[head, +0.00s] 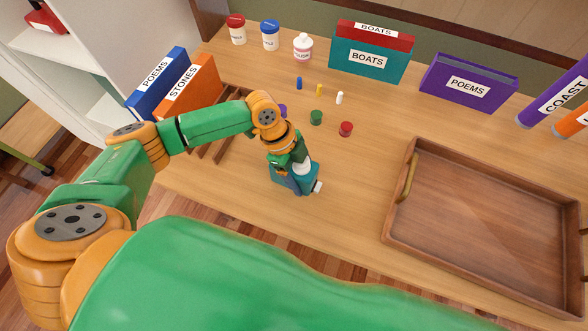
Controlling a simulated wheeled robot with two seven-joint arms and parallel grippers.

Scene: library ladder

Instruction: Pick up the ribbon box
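I cannot make out any box labelled as the ribbon box in the head view. My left gripper (310,178) is over the middle of the wooden table (345,205), left of the tray. It shows teal and dark blue parts with two small white pieces apart from each other. I cannot tell whether the teal part belongs to the gripper or is a thing between its fingers. The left forearm hides part of the slatted rack behind it. My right gripper is not in view.
A wooden tray (411,146) with brass handles lies right. Small coloured pieces, including a green one (316,117) and a red one (346,129), lie behind the gripper. Jars, a bottle (303,46) and labelled book boxes (372,58) line the back. A slatted rack (207,140) stands left.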

